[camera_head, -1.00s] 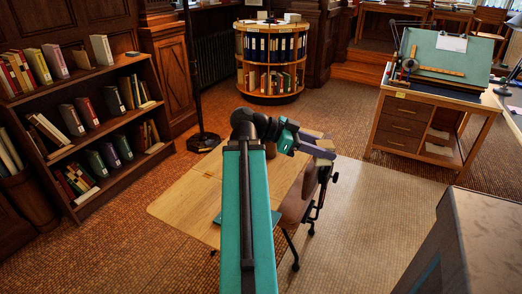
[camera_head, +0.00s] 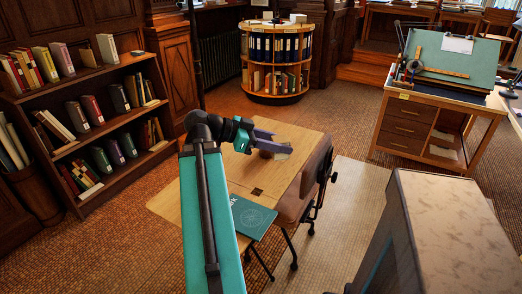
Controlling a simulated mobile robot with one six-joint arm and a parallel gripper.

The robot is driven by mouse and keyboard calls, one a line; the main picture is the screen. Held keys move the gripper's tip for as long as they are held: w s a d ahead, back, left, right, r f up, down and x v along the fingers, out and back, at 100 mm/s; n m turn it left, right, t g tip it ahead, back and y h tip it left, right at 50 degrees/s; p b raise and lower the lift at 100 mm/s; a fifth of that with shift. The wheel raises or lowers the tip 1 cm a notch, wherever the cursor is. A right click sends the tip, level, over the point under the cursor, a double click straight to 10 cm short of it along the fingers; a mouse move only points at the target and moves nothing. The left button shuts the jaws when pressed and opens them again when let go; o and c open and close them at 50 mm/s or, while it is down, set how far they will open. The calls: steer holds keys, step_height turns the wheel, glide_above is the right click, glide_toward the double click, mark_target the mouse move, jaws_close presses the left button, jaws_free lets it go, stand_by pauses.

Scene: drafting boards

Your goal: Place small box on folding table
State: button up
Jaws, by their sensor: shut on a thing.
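My gripper (camera_head: 264,139) is over the far part of the folding table (camera_head: 216,182), a light wooden top in the middle of the camera_head view. It is shut on the small box (camera_head: 284,149), a pale tan thing partly hidden behind the purple-grey fingers. The box is over the tabletop as seen here; I cannot tell whether it touches it. A brown round thing (camera_head: 267,153) shows on the table just below the fingers, close to the box in the picture.
A teal book (camera_head: 250,217) lies at the table's near right edge, with a small dark square (camera_head: 257,191) beyond it. A brown chair (camera_head: 297,205) stands against the right side. My arm covers part of the left. The table's middle is clear.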

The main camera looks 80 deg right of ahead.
steer(key=shift+d, duration=0.1)
steer(key=w+d+f+n+t+h+b, duration=0.3)
steer(key=d+f+n+t+b, duration=0.1)
steer(key=d+f, duration=0.6)
steer(key=w+d+f+n+t+h+b, duration=0.4)
steer(key=d+f, duration=0.6)
steer(key=f, duration=0.3)
steer(key=shift+w+n+t, duration=0.25)
steer(key=shift+n+t, duration=0.15)
steer(key=shift+n, duration=0.5)
steer(key=shift+w+d, duration=0.15)
glide_above(239, 168)
steer(key=shift+d+f, duration=0.2)
steer(key=shift+f, duration=0.55)
steer(key=shift+f+p, duration=0.35)
steer(key=shift+f, duration=1.4)
